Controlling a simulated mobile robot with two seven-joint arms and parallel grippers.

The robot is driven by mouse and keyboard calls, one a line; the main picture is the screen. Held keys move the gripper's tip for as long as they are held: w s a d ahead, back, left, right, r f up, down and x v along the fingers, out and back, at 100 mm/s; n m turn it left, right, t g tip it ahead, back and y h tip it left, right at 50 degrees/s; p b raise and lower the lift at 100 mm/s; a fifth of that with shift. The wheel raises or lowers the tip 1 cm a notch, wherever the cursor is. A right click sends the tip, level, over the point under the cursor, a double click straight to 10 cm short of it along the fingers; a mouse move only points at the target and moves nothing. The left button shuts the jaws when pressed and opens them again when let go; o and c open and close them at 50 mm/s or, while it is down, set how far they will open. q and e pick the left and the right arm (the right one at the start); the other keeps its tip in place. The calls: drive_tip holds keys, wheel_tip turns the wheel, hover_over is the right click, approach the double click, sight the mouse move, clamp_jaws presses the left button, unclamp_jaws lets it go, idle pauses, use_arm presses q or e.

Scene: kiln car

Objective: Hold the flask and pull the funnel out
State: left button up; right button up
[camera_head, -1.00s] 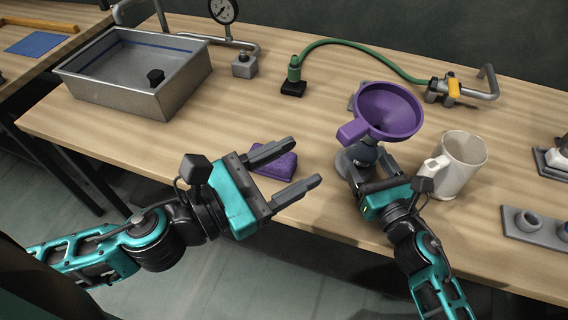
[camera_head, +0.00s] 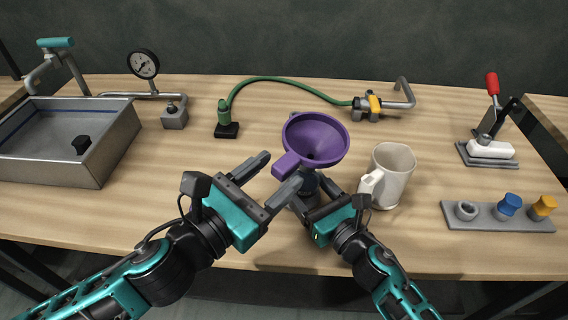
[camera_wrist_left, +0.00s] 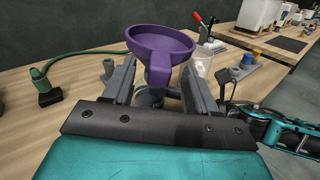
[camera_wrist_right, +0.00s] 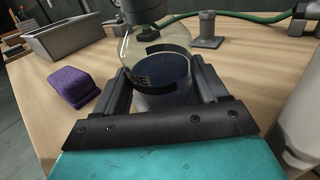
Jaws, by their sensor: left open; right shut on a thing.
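My right gripper (camera_head: 312,198) is shut on the flask, which stands on the bench. The right wrist view shows the round glass flask (camera_wrist_right: 158,52) with dark contents between the fingers (camera_wrist_right: 165,85).
A white mug (camera_head: 391,175) stands close right of the flask. A green hose (camera_head: 290,80) runs behind. A metal sink (camera_head: 110,150) is at left, a holder with plugs (camera_head: 485,215) at right. A purple block (camera_wrist_right: 72,87) shows in the right wrist view.

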sight(284, 163)
use_arm(q)
drive_tip(key=shift+x, duration=1.5)
use_arm(e)
drive_tip(key=shift+r, duration=0.1)
use_arm(q)
clamp_jaws()
drive_tip(key=shift+r, duration=0.45)
drive_tip(key=shift+s+r, duration=0.1)
drive_tip(key=shift+r, duration=1)
drive_tip(key=shift+s+d+r, duration=0.1)
drive_tip(key=shift+r, duration=3)
